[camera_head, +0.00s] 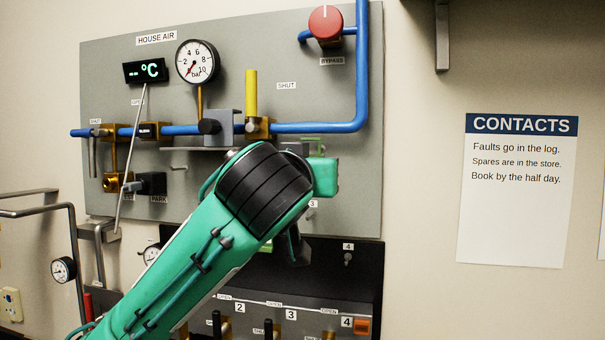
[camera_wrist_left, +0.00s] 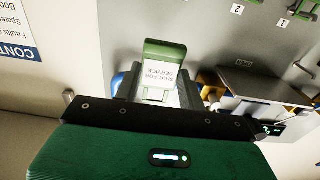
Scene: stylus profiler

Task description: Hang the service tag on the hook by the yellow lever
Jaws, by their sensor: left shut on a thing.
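The yellow lever (camera_head: 251,93) stands upright on a brass valve in the blue pipe of the grey panel. My left arm reaches up from the lower left, and its gripper (camera_wrist_left: 160,100) is below and right of the lever, close to the panel. The left gripper is shut on the service tag (camera_wrist_left: 163,68), a green-framed tag with a white face reading "SHUT FOR SERVICE", upside down in the left wrist view. In the head view, a green strip beside the gripper looks like the tag's edge. I cannot make out the hook by the lever; my arm covers part of that area. My right gripper is not in view.
The blue pipe (camera_head: 362,70) bends up right of the lever, towards the red bypass knob (camera_head: 325,22). A gauge (camera_head: 197,62) is on the left. A dark lower board (camera_head: 345,285) carries numbered valves. A contacts sheet (camera_head: 515,215) hangs on the right wall.

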